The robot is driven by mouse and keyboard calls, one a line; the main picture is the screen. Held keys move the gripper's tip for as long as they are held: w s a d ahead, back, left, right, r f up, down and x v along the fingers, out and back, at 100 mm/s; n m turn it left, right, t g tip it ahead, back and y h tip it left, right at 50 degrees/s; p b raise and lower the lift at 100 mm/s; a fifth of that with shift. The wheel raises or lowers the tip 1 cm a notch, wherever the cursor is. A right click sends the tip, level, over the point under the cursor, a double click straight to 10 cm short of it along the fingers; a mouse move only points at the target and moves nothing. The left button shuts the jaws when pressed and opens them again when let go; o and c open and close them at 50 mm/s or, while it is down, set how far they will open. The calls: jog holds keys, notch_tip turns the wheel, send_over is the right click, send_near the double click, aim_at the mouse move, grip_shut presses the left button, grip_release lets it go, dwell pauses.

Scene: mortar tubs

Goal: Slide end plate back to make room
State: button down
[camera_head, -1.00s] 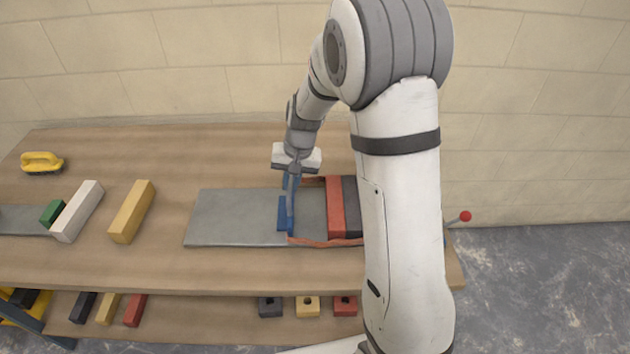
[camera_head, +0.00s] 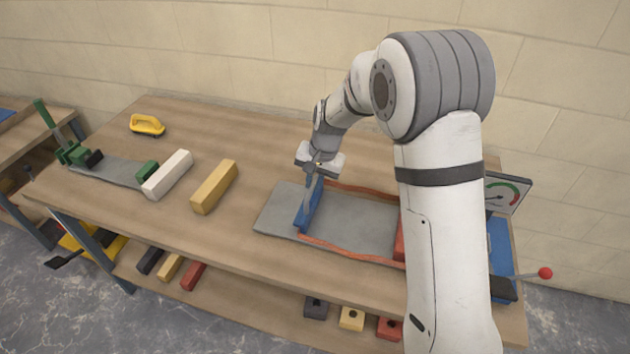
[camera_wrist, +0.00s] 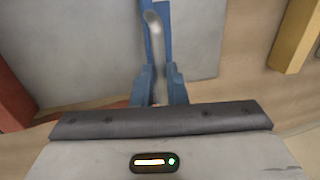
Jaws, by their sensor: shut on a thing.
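The blue end plate (camera_head: 309,207) stands across the grey slab (camera_head: 350,222), near its left end. My gripper (camera_head: 312,180) is above the plate, shut on its upright grip. In the wrist view, the blue fingers of my gripper (camera_wrist: 159,88) close on a slim grey piece, and part of the blue plate (camera_wrist: 167,12) shows beyond them. Reddish strips (camera_head: 345,250) run along both long sides of the slab, right of the plate. A red block (camera_head: 399,240) shows at the right; my arm hides what lies behind it.
A yellow block (camera_head: 214,187), a white block (camera_head: 167,174) and a green clamp (camera_head: 80,155) are to the left. A yellow-handled tool (camera_head: 147,125) lies at the back. A dial gauge (camera_head: 503,193) and red-knobbed lever (camera_head: 544,273) are at the right.

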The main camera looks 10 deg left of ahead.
jog(key=c, duration=1.5)
grip_release()
jog(key=shift+o, duration=0.2)
jog(key=shift+d+r, duration=0.1)
jog(key=shift+r, duration=0.15)
notch_tip(320, 180, up, 7)
jog(key=d, duration=0.1)
jog(key=shift+s+d+b, duration=0.15)
jog(key=shift+d+b, duration=0.05)
jog(key=shift+b, duration=0.2)
jog(key=shift+r, duration=0.1)
